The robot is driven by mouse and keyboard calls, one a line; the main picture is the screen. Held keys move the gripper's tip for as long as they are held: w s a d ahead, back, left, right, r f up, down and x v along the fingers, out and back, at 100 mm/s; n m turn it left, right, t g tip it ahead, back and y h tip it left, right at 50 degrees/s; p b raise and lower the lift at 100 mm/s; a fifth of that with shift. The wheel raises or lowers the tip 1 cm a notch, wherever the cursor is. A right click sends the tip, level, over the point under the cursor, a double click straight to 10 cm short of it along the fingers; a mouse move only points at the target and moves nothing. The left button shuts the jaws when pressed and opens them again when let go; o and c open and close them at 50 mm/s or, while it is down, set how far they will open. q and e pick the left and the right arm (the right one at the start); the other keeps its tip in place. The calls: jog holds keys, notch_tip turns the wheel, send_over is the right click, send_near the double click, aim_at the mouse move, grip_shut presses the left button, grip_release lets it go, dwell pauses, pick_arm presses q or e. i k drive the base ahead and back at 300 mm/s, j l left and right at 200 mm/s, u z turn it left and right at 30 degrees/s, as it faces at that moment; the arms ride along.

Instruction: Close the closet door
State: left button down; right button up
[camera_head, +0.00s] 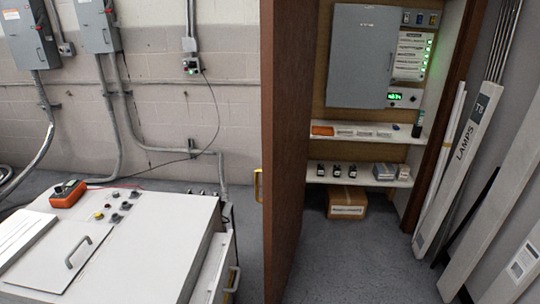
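The closet door (286,140) is a tall brown panel that stands open, seen nearly edge-on in the middle of the head view. A yellow handle (258,185) sits on its left side. To the right of the door is the open closet, with a grey electrical panel (362,58) on its back wall and two white shelves (365,132) holding small items. A cardboard box (346,202) is on the floor below the shelves. Neither of my grippers is in view.
A white cabinet (165,240) with an orange meter (68,194) on top fills the lower left. Long lamp boxes (470,145) lean on the wall right of the closet. Bare grey floor (350,260) lies before the closet.

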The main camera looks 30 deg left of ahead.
aim_at(289, 28)
jog(key=k+j, duration=0.1)
jog(key=j, duration=0.35)
jog(key=k+j+z, duration=0.1)
jog(key=j, duration=0.35)
jog(key=k+j, duration=0.1)
jog(key=j, duration=0.35)
jog(key=k+j, duration=0.1)
jog(key=j, duration=0.35)
jog(key=k+j+z, duration=0.1)
jog(key=j, duration=0.3)
jog(key=k+j, duration=0.15)
jog(key=j, duration=0.3)
